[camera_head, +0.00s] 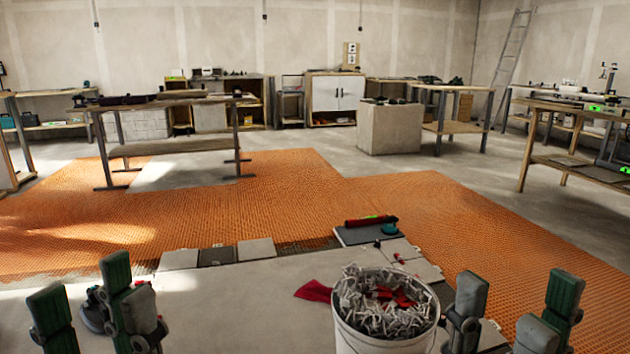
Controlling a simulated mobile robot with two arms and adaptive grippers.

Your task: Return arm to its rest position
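My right gripper (518,305) is at the lower right, fingers also apart and empty. Both point up at the bottom edge of the head view. A white bucket (375,344) full of grey and red levelling pieces (385,295) stands between them, nearer the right gripper. The arms behind the fingers are mostly out of view.
Beyond the bucket lie grey tiles (256,249), a red level (371,221) and a teal suction cup (389,230). A red object (314,291) lies left of the bucket. A round dark tool (95,312) is partly hidden behind my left gripper. Orange matting (270,205) covers the floor.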

